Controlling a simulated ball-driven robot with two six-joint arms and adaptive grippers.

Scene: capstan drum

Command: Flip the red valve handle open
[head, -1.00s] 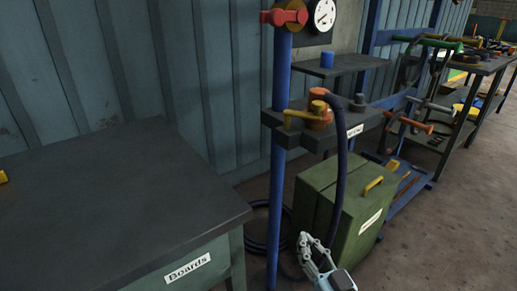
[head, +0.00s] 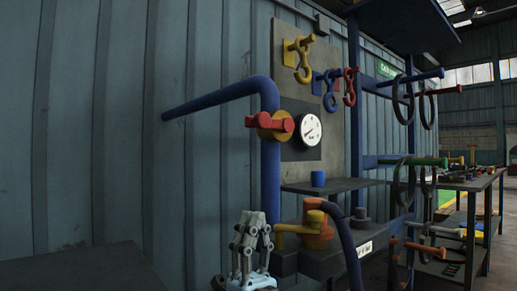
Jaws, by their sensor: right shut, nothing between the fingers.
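The red valve handle (head: 284,125) sits on a yellow valve body (head: 263,122) on the blue vertical pipe (head: 270,175). The handle lies roughly level, across the pipe. My right gripper (head: 253,222) is at the bottom centre of the head view, pointing up, below and left of the valve and apart from it. It is shut and empty. My left gripper is not in view.
A round gauge (head: 310,131) is right of the valve. Hooks (head: 303,58) hang on the board above. Below are an orange drum (head: 317,235), a dark hose (head: 343,243) and a shelf with a blue cylinder (head: 318,179). The wall left of the pipe is clear.

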